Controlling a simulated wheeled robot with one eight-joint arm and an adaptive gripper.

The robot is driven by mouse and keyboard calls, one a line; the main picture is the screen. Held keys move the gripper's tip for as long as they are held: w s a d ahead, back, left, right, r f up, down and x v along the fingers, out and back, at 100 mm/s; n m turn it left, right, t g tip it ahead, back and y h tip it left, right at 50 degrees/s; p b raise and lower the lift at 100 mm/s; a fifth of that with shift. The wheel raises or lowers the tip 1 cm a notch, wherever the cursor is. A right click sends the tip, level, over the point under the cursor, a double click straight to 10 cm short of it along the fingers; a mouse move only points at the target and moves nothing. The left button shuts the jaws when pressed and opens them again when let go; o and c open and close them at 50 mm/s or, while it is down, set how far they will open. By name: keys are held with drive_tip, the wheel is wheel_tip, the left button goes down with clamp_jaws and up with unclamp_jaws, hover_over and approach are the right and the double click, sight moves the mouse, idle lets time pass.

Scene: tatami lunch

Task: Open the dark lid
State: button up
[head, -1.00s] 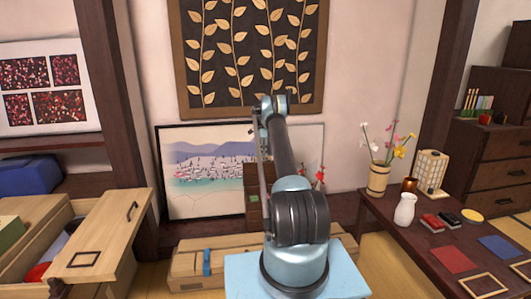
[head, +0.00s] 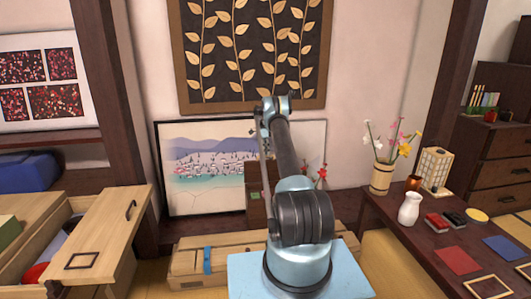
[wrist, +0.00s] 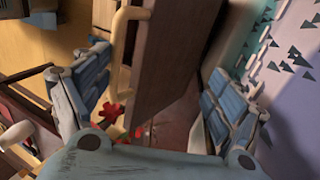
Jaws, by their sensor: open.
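A dark brown panel (wrist: 165,65), which looks like the dark lid, stands tilted in the wrist view. A pale bar handle (wrist: 122,45) runs along its left side. My gripper (wrist: 155,75) is open, with one blue-grey finger left of the panel and handle and the other to the right. I cannot tell whether either finger touches it. In the head view a dark brown box (head: 256,200) shows behind my arm, partly hidden by it. My gripper is not clearly visible there.
A framed landscape (head: 205,180) leans on the wall close behind. Red flowers show low in the wrist view (wrist: 110,113). A long wooden box (head: 190,265) lies in front. An open pale chest (head: 115,225) is at left, a low table with a white vase (head: 409,209) at right.

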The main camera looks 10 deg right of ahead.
drive_tip(key=shift+o, duration=1.2)
drive_tip(key=shift+w+d+f, duration=0.1)
drive_tip(key=shift+d+f, duration=0.05)
drive_tip(key=shift+f, duration=0.15)
drive_tip(key=shift+s+r, duration=0.2)
drive_tip(key=shift+r, duration=0.3)
drive_tip(key=c, duration=0.3)
drive_tip(key=shift+s+r, duration=0.2)
drive_tip(key=shift+r, duration=0.2)
drive_tip(key=c, duration=0.6)
drive_tip(key=shift+w+a+r, duration=0.2)
drive_tip(key=shift+w+r, duration=0.05)
drive_tip(key=shift+r, duration=0.2)
drive_tip(key=shift+c, duration=0.8)
drive_tip(key=v, duration=1)
drive_tip(key=shift+s+d+r, duration=0.1)
drive_tip(key=shift+d+r, duration=0.05)
drive_tip(key=shift+d, duration=0.1)
drive_tip(key=shift+c, duration=0.5)
drive_tip(key=shift+r, duration=0.5)
